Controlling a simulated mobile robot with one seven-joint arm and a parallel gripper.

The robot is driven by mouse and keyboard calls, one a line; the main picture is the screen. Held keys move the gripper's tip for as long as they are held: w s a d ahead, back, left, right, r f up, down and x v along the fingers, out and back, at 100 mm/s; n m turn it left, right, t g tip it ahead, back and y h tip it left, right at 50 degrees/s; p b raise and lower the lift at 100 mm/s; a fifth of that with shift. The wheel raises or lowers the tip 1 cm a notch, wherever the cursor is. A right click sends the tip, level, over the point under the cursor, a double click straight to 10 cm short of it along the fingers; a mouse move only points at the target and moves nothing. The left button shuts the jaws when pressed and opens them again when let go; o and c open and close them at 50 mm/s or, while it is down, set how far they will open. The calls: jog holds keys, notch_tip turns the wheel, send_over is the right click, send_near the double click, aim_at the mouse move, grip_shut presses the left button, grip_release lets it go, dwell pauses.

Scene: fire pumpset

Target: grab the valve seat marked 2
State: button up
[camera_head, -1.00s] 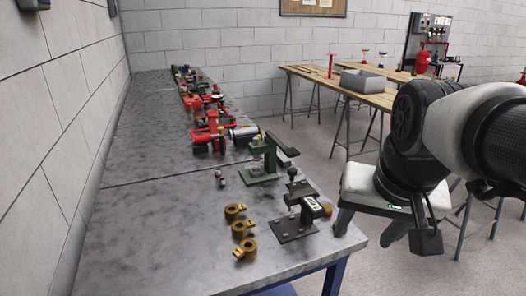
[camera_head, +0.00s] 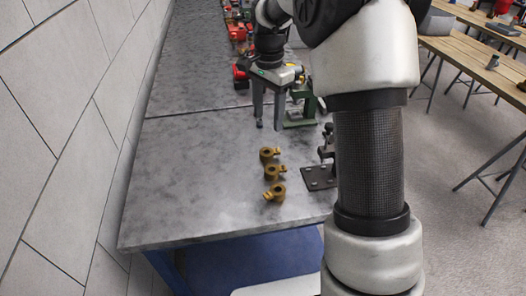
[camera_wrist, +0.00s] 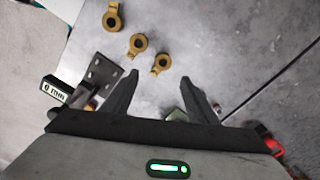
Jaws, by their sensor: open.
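Three brass ring-shaped valve seats with side tabs lie in a row on the grey bench. In the head view, these are the far one (camera_head: 273,153), the middle one (camera_head: 278,171) and the near one (camera_head: 274,195). All three also show in the wrist view: one nearest my fingers (camera_wrist: 156,70), a middle one (camera_wrist: 133,50) and an outer one (camera_wrist: 107,24). I cannot read a number on any of them. My gripper (camera_head: 268,126) is open and empty, pointing down over the bench beyond the far seat. Its fingers (camera_wrist: 160,76) show apart in the wrist view.
A dark fixture plate (camera_head: 316,180) stands right of the seats, partly hidden by my arm. A green stand (camera_head: 302,112) is close to my gripper's right. Red parts (camera_head: 240,72) lie farther back. The bench (camera_head: 200,180) left of the seats is clear, with a wall beyond.

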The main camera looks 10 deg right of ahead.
send_over(270, 154)
jog(key=f, duration=0.5)
jog(key=f+b, duration=0.1)
jog(key=f, duration=0.2)
jog(key=shift+w+a+f, duration=0.1)
jog(key=shift+w+a, duration=0.1)
jog(key=shift+a, duration=0.15)
jog(key=shift+w+d+f+b, duration=0.15)
jog(key=shift+w+f, duration=0.15)
jog(key=shift+f, duration=1.15)
jog(key=shift+w+f+b, duration=0.15)
jog(key=shift+w+f, duration=0.1)
jog(key=shift+f, duration=1.15)
jog(key=c, duration=1.3)
jog(key=shift+r, duration=0.1)
grip_shut()
